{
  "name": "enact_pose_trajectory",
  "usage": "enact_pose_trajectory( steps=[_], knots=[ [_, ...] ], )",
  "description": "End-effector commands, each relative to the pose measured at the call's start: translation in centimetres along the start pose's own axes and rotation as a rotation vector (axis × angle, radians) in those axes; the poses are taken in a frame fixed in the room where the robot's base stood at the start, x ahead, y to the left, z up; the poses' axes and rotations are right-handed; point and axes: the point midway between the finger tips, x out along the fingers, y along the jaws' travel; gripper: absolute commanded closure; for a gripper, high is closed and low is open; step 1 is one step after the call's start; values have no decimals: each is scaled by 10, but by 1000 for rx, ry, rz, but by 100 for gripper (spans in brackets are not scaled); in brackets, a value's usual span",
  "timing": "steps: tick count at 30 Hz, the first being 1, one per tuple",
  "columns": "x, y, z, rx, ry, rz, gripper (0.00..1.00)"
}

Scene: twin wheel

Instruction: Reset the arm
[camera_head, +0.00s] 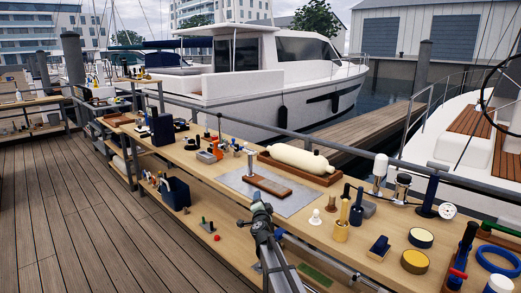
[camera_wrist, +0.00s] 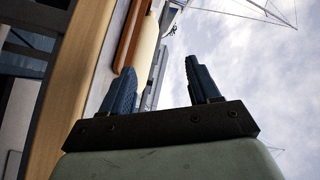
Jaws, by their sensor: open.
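My arm rises at the front edge of the long wooden workbench (camera_head: 222,177) in the head view. My gripper shows in the wrist view (camera_wrist: 160,85), with two dark blue fingers spread apart and nothing between them. Behind the fingers are open sky and, at the left, the bench edge seen sideways. In the head view my fingertips are too small and dark to make out clearly.
A grey plate (camera_head: 228,178) with a brown wooden block (camera_head: 270,186) lies on the bench close to my arm. A cream cylinder (camera_head: 300,158) rests in a wooden tray behind it.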

Motion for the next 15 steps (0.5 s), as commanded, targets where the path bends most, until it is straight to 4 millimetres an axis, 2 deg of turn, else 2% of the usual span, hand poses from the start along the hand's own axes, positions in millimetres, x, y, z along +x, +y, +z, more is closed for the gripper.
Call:
enact_pose_trajectory(
  steps=[1, 3, 8, 15],
  knots=[
    [-10, 18, 12, -34, -31, 13, 39],
    [-19, 40, 25, -78, -77, 27, 39],
    [-45, 90, 53, -158, -198, 66, 39],
    [-93, 167, 90, -259, -387, 139, 39]
  ],
)
